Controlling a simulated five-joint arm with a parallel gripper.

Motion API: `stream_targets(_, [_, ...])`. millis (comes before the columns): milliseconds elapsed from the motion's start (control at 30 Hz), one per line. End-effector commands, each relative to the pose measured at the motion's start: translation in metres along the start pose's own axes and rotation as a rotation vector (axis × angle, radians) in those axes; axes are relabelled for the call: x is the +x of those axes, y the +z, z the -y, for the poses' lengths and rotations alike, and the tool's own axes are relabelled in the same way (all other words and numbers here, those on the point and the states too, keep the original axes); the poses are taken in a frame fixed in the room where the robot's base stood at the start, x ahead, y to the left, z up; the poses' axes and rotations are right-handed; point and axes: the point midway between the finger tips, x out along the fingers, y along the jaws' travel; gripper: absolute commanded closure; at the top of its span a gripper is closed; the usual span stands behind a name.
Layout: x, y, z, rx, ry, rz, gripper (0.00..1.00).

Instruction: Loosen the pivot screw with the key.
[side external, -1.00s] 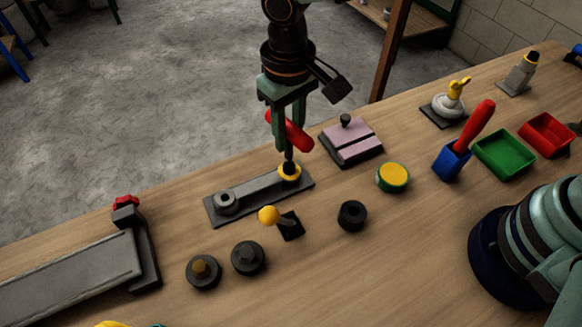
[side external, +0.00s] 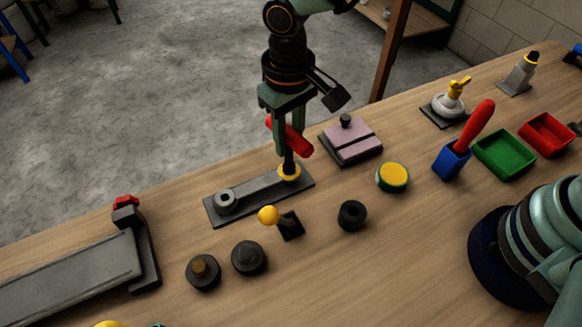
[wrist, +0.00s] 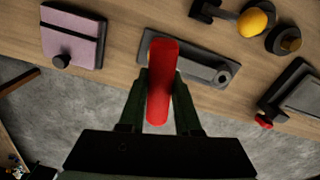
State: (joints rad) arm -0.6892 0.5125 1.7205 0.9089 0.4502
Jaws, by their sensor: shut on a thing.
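The key has a red handle (side external: 300,144) and a dark shaft (side external: 289,163). My gripper (side external: 288,138) is shut on the key by its handle; the red handle lies between the fingers in the wrist view (wrist: 160,85). The key's shaft points down, its lower end at the yellow ring (side external: 289,172) around the pivot screw. The ring sits at the right end of a grey bar (side external: 255,187) on a dark plate (side external: 212,212). The screw head is hidden by the shaft, so I cannot tell how deep the key sits. The handle covers that end in the wrist view.
A pink-topped block (side external: 352,140) stands close right of the plate. A yellow-knobbed lever (side external: 269,215), dark round knobs (side external: 249,257) and a black nut (side external: 352,214) lie in front. A green-and-yellow disc (side external: 393,177) and a blue holder (side external: 452,161) stand right.

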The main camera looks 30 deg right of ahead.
Motion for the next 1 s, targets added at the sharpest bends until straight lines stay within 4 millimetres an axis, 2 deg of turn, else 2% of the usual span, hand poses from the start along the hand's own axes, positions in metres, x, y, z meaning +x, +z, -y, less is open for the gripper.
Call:
stream_targets(467, [0.001,0.000,0.000,0.000,0.000,0.000,1.00])
stream_targets(1000, [0.013,0.000,0.000,0.000,0.000,0.000,1.00])
